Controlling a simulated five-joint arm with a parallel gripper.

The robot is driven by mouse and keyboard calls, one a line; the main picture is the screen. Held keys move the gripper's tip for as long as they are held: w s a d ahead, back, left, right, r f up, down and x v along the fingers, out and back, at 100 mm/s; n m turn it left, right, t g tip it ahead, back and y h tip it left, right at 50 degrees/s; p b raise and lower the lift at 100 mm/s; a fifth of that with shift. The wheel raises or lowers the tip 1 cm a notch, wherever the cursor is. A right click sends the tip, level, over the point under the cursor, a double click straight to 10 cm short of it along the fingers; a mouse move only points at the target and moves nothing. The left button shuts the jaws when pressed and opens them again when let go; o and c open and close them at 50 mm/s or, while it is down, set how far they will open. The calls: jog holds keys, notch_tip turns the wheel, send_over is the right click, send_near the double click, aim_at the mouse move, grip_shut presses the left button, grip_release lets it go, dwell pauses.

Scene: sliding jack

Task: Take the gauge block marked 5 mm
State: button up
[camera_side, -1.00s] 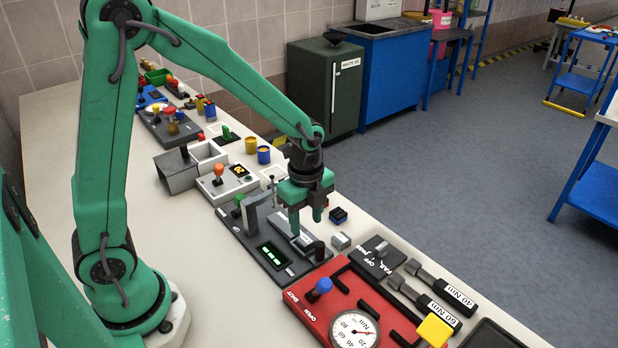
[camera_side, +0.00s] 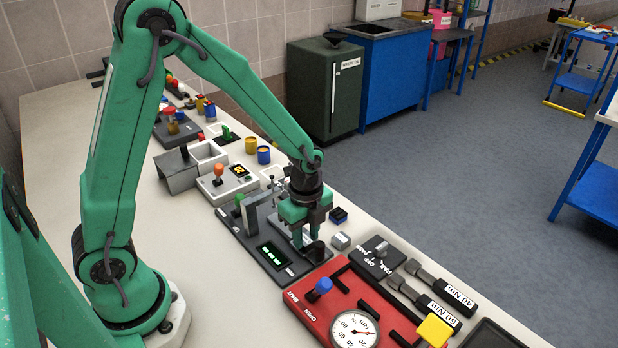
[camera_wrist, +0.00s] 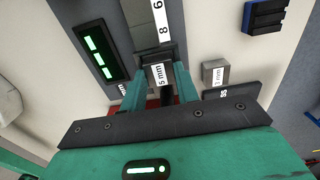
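The gauge block marked 5 mm (camera_wrist: 159,76) shows in the wrist view as a small block with a white label. It lies between the two green fingers of my gripper (camera_wrist: 160,82), and the fingers stand apart, one on each side of it. Whether they touch it is not clear. In the side view, my gripper (camera_side: 308,236) points down over the right end of the dark grey gauge fixture (camera_side: 240,238). The 5 mm block is hidden there by my gripper. A silver block marked 1 mm (camera_wrist: 215,73) sits to the right in the wrist view.
The fixture's green-lit display (camera_side: 272,256) is left of my gripper. A small silver block (camera_side: 340,241) and a dark blue block (camera_side: 338,215) lie to its right. A red panel with a dial (camera_side: 354,328) is in front. A grey switch box (camera_side: 378,256) stands further right.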

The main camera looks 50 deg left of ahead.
aim_at(306, 238)
jog(key=c, duration=0.5)
jog(key=shift+r, duration=0.15)
jog(key=shift+r, duration=0.1)
jog(key=shift+r, duration=2.3)
